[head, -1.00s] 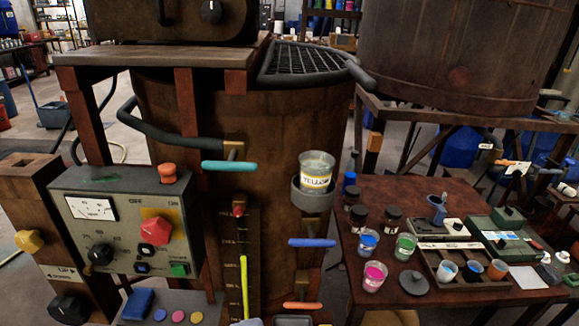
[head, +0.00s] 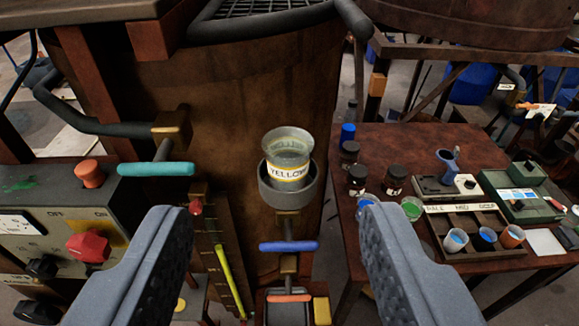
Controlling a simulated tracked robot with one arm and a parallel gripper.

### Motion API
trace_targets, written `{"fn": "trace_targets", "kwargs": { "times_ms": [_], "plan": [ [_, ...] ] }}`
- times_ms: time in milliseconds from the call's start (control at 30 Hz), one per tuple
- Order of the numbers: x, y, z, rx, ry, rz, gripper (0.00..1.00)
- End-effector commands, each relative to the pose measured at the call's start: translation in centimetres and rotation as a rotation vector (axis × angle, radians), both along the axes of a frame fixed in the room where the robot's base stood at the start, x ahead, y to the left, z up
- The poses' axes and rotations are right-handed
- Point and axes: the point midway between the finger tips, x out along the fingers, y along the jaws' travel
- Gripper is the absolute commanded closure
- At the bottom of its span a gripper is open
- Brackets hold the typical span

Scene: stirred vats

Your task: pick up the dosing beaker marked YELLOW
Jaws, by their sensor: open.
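The dosing beaker marked YELLOW (head: 289,158) is a clear beaker with a white and yellow label. It sits upright in a grey cup-shaped holder (head: 288,190) on the front of the brown vat (head: 230,100). My gripper (head: 276,222) is open and empty, with one finger low on each side of the picture.
A teal-handled valve (head: 156,169) and a blue handle (head: 289,246) stick out near the holder. A control box (head: 50,215) with a red knob is at left. A table (head: 345,240) at right carries jars, cups and trays.

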Motion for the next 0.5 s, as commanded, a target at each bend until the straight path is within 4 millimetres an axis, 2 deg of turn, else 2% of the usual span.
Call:
{"fn": "trace_targets", "kwargs": {
  "times_ms": [33, 100, 167, 233, 367, 500],
  "plan": [
    [0.2, 0.0, 0.0, 0.013, 0.004, 0.0, 0.36],
    [0.7, 0.0, -0.2, 0.066, 0.02, 0.002, 0.21],
    [1.6, -0.3, -0.6, 0.154, 0.045, 0.005, 0.21],
    [3.1, -0.6, -1.4, 0.313, 0.089, 0.001, 0.21],
    [6.1, -0.6, -2.9, 0.724, 0.193, -0.043, 0.21],
    [9.0, -0.8, -4.9, 1.216, 0.321, -0.148, 0.21]
  ]
}}
